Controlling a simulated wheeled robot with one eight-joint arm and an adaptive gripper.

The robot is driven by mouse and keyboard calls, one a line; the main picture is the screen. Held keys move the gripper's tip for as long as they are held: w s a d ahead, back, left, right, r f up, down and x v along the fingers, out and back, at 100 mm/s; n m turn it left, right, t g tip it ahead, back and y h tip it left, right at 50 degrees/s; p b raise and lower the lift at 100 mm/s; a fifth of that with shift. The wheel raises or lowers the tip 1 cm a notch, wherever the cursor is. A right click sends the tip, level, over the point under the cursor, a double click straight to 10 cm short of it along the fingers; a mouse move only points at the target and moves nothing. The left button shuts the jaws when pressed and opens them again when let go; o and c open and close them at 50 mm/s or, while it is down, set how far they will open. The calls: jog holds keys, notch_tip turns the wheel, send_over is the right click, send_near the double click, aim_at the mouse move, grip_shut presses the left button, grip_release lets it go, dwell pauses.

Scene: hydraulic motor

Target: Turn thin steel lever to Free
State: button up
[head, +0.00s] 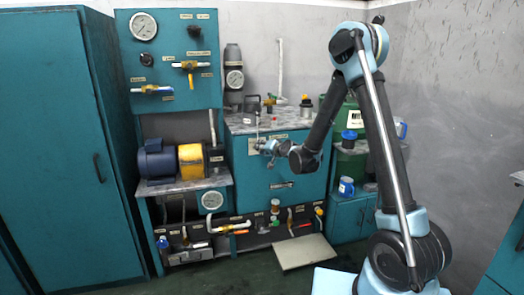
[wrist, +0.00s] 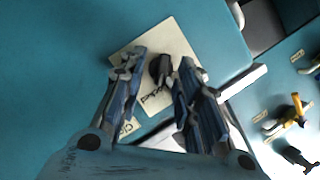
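In the wrist view, a cream label plate (wrist: 178,42) with dark lettering sits on a teal panel. My gripper (wrist: 159,77) is open, with one finger on each side of this dark part and gaps visible. In the head view, my gripper (head: 266,147) is at the teal cabinet front, beside the plate (head: 252,146), and hides part of it. A thin upright rod (head: 257,124) shows just above.
A valve panel (head: 170,60) stands upper left, and a blue and yellow motor (head: 157,163) sits on the left bench. More valves line the dark lower panel (head: 240,222).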

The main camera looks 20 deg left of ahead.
jog(key=shift+w+a, duration=0.1)
jog(key=shift+a, duration=0.05)
grip_shut()
dwell(0.4)
jog(key=shift+s+a+n+t+h, duration=0.2)
jog(key=shift+n+t+h, duration=0.5)
jog(key=shift+n+h, duration=0.95)
jog(key=shift+s+a+n+t+h, duration=0.15)
jog(key=shift+n+t+h, duration=0.6)
jog(key=shift+n, duration=1.65)
jog(key=shift+s+a+n+t+h, duration=0.15)
jog(key=shift+n+t+h, duration=0.5)
jog(key=shift+n+h, duration=1)
jog(key=shift+w+n+y, duration=0.1)
jog(key=shift+n+y, duration=0.35)
jog(key=shift+n, duration=0.05)
